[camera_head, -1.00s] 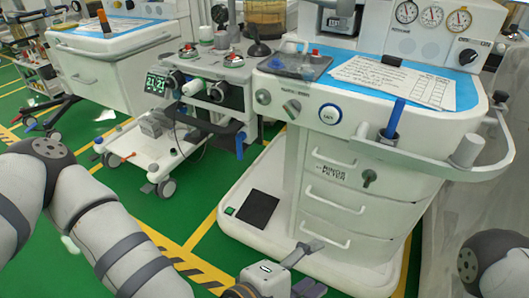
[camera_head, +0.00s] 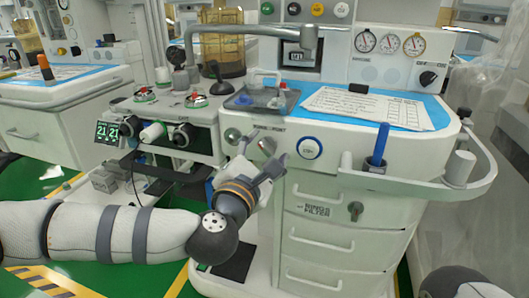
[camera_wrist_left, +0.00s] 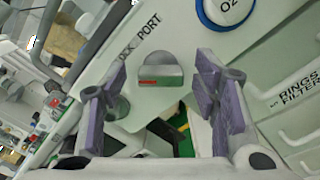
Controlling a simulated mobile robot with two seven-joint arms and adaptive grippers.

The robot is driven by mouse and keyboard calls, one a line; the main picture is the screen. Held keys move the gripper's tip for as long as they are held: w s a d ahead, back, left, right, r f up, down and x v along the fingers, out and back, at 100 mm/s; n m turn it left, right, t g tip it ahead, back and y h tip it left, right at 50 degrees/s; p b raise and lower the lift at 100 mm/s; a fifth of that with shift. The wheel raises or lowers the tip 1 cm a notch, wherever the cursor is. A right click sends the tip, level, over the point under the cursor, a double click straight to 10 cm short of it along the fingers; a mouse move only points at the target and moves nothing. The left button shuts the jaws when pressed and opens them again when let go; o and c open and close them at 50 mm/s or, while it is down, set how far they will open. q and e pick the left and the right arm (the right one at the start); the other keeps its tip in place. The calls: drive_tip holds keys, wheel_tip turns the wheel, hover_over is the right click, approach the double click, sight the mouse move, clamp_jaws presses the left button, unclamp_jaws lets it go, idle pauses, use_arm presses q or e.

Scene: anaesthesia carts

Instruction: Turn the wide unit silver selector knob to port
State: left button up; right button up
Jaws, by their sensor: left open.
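The silver selector knob (camera_head: 267,146) is on the front panel of the wide white unit, left of the blue-ringed button. In the left wrist view the knob (camera_wrist_left: 160,66) is a grey half-round shape with a red mark on its lower face, and lettering ending in PORT is beside it. My left gripper (camera_head: 263,157) is open in front of the panel, and its fingers partly cover the knob in the head view. In the left wrist view the purple-padded fingers (camera_wrist_left: 163,78) stand either side of the knob with gaps, holding nothing. My right gripper is out of view.
The blue-ringed button (camera_head: 309,148) is close to the right of the left gripper. A side rail (camera_head: 420,184) with a blue pen-like item (camera_head: 380,145) is further right. A smaller unit with a green display (camera_head: 113,132) stands left. Drawers (camera_head: 318,240) lie below the panel.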

use_arm(q)
drive_tip(key=shift+w, duration=0.1)
drive_tip(key=c, duration=1.2)
drive_tip(key=shift+o, duration=0.2)
